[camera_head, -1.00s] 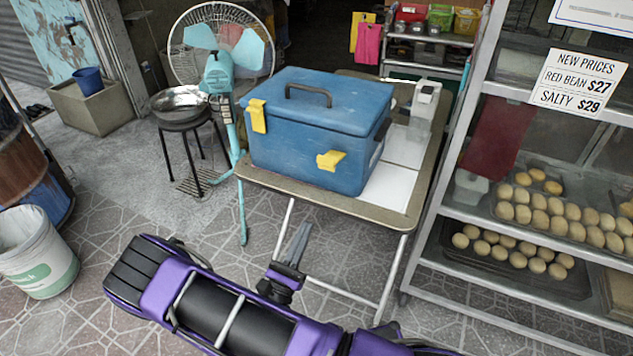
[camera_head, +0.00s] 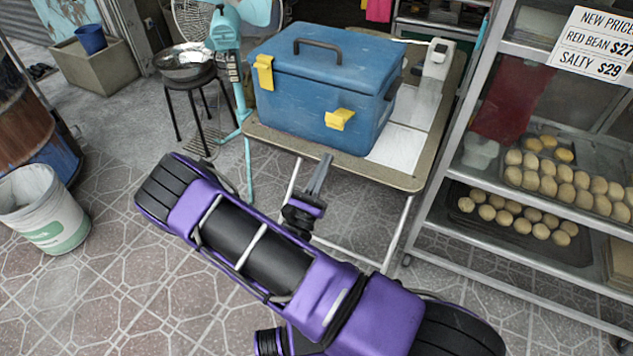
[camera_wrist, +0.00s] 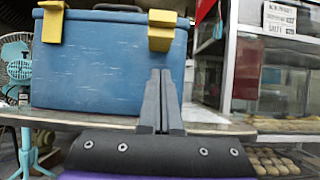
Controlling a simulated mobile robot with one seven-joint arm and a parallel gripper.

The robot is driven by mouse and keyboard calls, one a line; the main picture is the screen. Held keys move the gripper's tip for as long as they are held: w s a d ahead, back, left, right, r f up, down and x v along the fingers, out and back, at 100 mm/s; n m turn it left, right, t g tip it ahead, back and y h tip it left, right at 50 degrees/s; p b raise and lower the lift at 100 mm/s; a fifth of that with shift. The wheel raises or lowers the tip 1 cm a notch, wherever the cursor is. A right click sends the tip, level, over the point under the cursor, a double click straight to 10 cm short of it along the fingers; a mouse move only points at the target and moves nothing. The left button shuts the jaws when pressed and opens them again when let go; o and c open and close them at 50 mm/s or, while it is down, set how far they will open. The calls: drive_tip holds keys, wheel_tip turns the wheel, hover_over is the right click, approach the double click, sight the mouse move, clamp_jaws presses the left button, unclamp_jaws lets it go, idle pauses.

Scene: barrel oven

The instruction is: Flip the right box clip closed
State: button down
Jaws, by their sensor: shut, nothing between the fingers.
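The blue box (camera_head: 325,84) stands on a small folding table, its lid down. Its right yellow clip (camera_head: 340,119) sticks outward from the front face, flipped up; in the wrist view this right clip (camera_wrist: 162,30) is above and near my fingertips. The left yellow clip (camera_head: 264,72) lies flat against the box's front. My gripper (camera_head: 324,160) is shut and empty, just in front of the table edge, below the right clip. In the wrist view my gripper (camera_wrist: 160,73) points toward the box with its fingers together, apart from the clip.
The table (camera_head: 270,140) has free room right of the box, where a white dispenser (camera_head: 438,58) stands. A metal rack (camera_head: 470,215) with trays of buns is close on the right. A teal fan (camera_head: 226,60) and stool (camera_head: 188,85) stand left.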

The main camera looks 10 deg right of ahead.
sight(341, 117)
drive_tip(key=shift+w+d+r, duration=0.25)
drive_tip(key=shift+w+r, duration=0.1)
drive_tip(key=shift+r, duration=0.45)
drive_tip(key=shift+w+d+r, duration=0.3)
drive_tip(key=shift+w+r, duration=0.1)
drive_tip(key=shift+r, duration=0.4)
drive_tip(key=shift+w+d+r, duration=0.25)
drive_tip(key=shift+w+r, duration=0.1)
drive_tip(key=shift+r, duration=0.45)
drive_tip(key=shift+a+r+p, duration=0.1)
drive_tip(key=shift+r+p, duration=0.05)
drive_tip(key=shift+p, duration=0.2)
drive_tip(key=shift+r+p, duration=0.15)
drive_tip(key=shift+p, duration=0.25)
